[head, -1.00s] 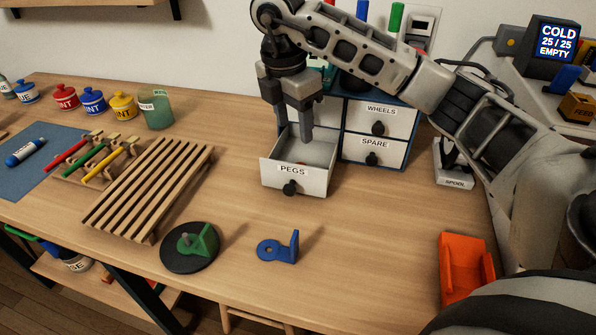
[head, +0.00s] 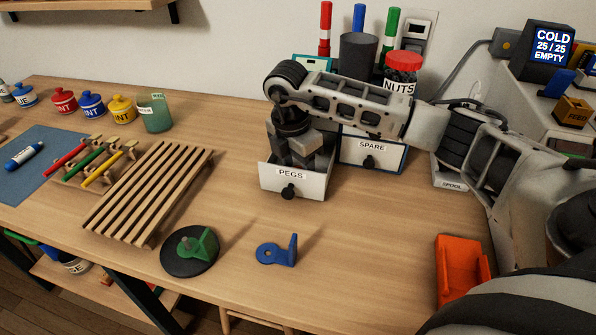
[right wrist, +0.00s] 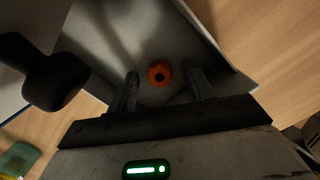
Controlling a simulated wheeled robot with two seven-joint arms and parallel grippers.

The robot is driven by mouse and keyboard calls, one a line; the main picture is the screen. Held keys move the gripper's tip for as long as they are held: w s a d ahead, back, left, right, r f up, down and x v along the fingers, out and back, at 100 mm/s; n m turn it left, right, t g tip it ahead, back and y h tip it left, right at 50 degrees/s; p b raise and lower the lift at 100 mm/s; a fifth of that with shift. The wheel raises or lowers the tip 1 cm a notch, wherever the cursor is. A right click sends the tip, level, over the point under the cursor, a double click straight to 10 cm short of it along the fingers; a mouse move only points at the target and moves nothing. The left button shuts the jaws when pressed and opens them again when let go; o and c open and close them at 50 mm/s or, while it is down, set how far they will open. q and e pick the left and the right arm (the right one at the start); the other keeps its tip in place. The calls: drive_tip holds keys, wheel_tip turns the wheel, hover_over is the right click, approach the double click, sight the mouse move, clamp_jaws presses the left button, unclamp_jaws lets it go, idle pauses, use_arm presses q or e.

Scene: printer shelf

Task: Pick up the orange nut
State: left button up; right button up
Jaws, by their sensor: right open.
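The orange nut (right wrist: 160,74) lies on the floor of the open PEGS drawer in the right wrist view, with its dark hole facing up. My right gripper (right wrist: 160,85) is open, with one finger on either side of the nut in that view. I cannot tell how far above the drawer floor the fingertips are. In the head view my right gripper (head: 300,160) is down inside the PEGS drawer (head: 291,184), and the nut is hidden there. My left gripper is not in view.
The drawer's walls surround my right gripper closely. The SPARE drawer (head: 371,155) beside it is shut. A jar labelled NUTS (head: 403,68) stands on top of the cabinet. A blue bracket (head: 279,252) and a slatted rack (head: 148,190) lie on the table.

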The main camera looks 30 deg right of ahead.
drive_tip(key=c, duration=1.1)
drive_tip(key=shift+o, duration=0.2)
